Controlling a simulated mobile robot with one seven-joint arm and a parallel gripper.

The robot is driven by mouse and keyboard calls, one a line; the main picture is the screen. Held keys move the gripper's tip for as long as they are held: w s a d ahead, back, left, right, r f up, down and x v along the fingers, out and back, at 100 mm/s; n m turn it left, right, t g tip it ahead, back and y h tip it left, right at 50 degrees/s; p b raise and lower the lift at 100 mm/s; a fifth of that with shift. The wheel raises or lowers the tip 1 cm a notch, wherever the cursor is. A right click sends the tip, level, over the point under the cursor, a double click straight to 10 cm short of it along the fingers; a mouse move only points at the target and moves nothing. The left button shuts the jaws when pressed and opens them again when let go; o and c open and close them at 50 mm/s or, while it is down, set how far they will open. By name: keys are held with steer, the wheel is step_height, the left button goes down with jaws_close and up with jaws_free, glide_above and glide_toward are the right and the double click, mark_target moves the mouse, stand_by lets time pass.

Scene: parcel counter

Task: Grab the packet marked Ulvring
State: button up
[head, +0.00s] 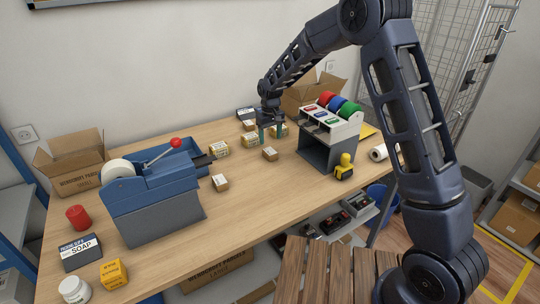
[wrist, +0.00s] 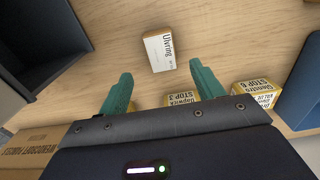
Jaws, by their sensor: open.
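The packet marked Ulvring (wrist: 160,50) is a small box with a white label face and tan sides. It lies on the wooden table beyond my fingertips in the wrist view. In the head view it appears to be the small box (head: 270,154) just in front of my gripper; its print is too small to read there. My gripper (wrist: 163,82) is open and empty, its two green fingers apart, with the packet ahead of the gap between them and not touching. In the head view my gripper (head: 272,132) hangs low over the back part of the table.
The grey organiser (head: 328,140) stands right of my gripper. The blue tape dispenser (head: 150,195) is at left. Bare table lies around Ulvring.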

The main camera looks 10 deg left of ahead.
mark_target(270, 151)
steer(key=shift+s+f, duration=0.1)
steer(key=shift+f, duration=3.7)
steer(key=c, duration=1.1)
steer(key=shift+r, duration=0.1)
